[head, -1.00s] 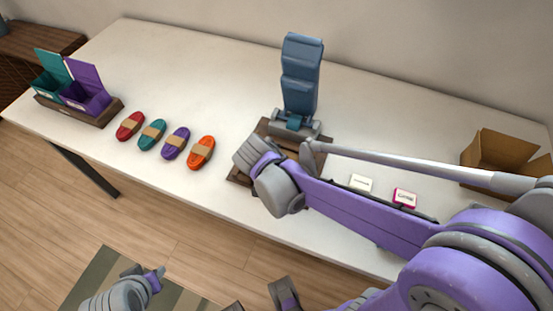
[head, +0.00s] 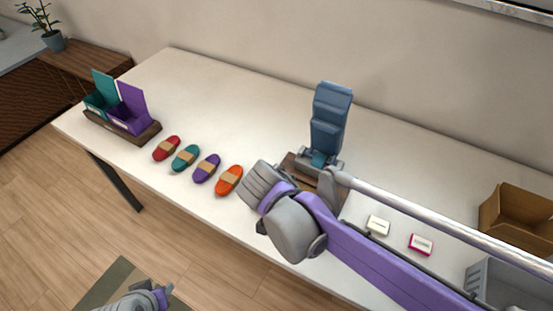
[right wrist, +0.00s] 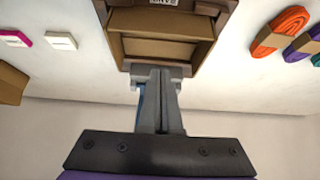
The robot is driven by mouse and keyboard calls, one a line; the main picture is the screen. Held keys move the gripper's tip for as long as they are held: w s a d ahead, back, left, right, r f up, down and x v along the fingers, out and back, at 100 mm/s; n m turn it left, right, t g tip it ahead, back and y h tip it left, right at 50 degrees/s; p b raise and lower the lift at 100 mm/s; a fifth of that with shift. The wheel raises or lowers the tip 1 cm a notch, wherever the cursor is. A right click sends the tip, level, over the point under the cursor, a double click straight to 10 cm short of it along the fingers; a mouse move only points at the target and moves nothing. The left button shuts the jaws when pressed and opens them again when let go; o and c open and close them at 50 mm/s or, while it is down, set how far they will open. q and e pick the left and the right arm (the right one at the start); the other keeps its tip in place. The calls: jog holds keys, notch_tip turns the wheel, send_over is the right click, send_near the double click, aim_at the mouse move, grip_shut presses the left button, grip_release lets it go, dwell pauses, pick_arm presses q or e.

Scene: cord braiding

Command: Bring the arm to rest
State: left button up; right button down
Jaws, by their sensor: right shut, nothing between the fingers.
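My right arm reaches in from the right in the head view, its grey wrist over the front of a dark wooden board (head: 338,207). In the right wrist view my right gripper (right wrist: 157,72) is shut and empty, in front of a brown wooden piece with a pale recess (right wrist: 160,22). Its fingertips are hidden behind the wrist in the head view; I cannot tell whether they touch the board. A blue padded upright (head: 330,118) stands at the board's back. My left gripper (head: 160,294) is low at the left, beyond the table's front edge; its jaw opening is unclear.
Red (head: 166,148), teal (head: 185,158), purple (head: 206,168) and orange (head: 229,180) cord bundles lie on the table. A teal and purple bin holder (head: 150,136) stands left. Two small cards (head: 377,226), a cardboard box (head: 515,218) and a grey basket (head: 500,285) are right.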

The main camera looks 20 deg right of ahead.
jog(key=shift+s+d, duration=0.1)
jog(key=s+f+n+t+y+p, duration=0.1)
jog(key=s+f+n+y+p, duration=0.1)
jog(key=s+n+y, duration=0.3)
jog(key=s+f+n, duration=0.1)
jog(key=s+n, duration=0.3)
jog(key=s, duration=0.1)
jog(key=shift+s+a+f+n, duration=0.15)
jog(key=shift+a+f+n, duration=0.1)
jog(key=shift+n, duration=0.15)
jog(key=shift+d, duration=0.15)
dwell(0.6)
